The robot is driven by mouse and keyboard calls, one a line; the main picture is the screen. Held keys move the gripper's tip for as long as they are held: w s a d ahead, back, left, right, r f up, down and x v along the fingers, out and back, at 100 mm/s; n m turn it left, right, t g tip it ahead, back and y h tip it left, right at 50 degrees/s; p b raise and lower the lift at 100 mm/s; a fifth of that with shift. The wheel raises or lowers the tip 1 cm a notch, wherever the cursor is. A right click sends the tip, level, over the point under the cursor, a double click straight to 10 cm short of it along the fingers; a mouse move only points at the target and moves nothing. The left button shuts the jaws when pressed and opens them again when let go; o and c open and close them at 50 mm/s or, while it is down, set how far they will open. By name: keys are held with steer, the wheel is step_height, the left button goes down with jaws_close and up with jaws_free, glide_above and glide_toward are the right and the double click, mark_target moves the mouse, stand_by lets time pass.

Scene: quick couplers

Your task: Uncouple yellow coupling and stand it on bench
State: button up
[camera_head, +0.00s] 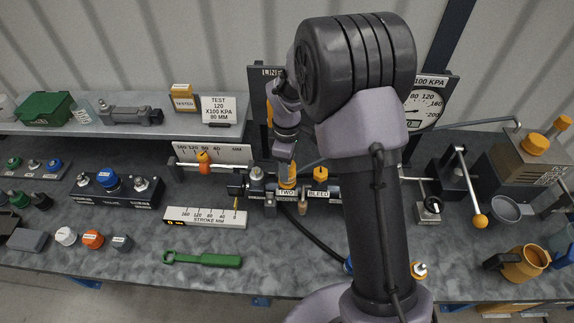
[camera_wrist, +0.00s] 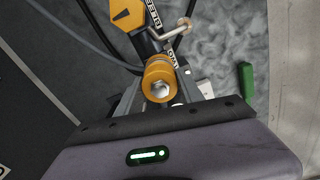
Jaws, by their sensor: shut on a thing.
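The yellow coupling (camera_head: 287,171) is at the block labelled "TWO" near the middle of the bench. In the wrist view the yellow coupling (camera_wrist: 160,82) is a ribbed yellow sleeve with a metal hex centre, seen nearly end-on. My gripper (camera_head: 284,160) points down at it from above and is shut on it; the jaws also show in the wrist view (camera_wrist: 158,98). I cannot tell whether the coupling is still joined to its seat, as its lower end is hidden.
A yellow bleed knob (camera_head: 320,174) stands close to the right of the coupling. A white stroke ruler (camera_head: 205,217) and a green spanner (camera_head: 202,259) lie in front to the left. A black hose runs along the bench. My arm hides the bench's middle right.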

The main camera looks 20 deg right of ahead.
steer(key=o, duration=0.7)
jaws_close()
steer(key=shift+r+p, duration=1.8)
steer(key=shift+r, duration=0.4)
step_height(320, 180, up, 4)
steer(key=p, duration=0.3)
steer(key=shift+r+p, duration=0.1)
steer(key=shift+p, duration=0.2)
